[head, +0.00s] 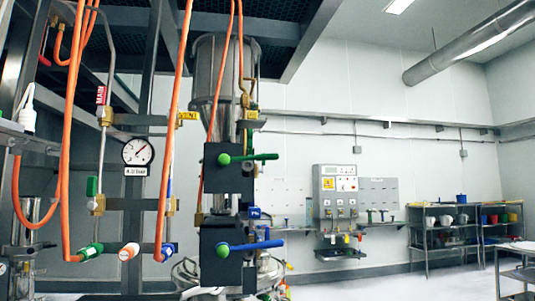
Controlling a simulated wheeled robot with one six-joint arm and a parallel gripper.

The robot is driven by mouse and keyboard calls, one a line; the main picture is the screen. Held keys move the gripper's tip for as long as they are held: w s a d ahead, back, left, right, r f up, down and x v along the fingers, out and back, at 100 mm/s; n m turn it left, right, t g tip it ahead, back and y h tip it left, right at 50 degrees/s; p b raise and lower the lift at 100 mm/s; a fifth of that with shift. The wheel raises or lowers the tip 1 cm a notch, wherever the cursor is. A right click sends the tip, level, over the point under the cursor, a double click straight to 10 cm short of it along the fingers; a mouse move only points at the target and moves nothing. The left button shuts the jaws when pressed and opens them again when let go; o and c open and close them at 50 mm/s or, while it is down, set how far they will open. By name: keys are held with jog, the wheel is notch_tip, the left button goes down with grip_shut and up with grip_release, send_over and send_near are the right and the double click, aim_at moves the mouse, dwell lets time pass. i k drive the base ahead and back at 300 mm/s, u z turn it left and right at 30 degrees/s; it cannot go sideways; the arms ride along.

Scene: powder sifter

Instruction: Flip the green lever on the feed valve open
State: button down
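The green lever (255,157) sticks out to the right, close to level, from a black valve block (228,182) on the sifter column. A round green knob (224,159) sits at its left end. Below it, a blue lever (258,245) points right from a second black block (222,272). A grey hopper (210,75) stands above the valve blocks. My gripper is not in view.
Orange hoses (72,130) hang at the left, and one passes close in front of the hopper. A pressure gauge (138,152) is mounted on the pipework. A control panel (337,192) and shelves (445,225) stand at the back. The floor (385,287) at the right looks clear.

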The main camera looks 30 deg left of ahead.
aim_at(224, 159)
jog(key=u, duration=1.1)
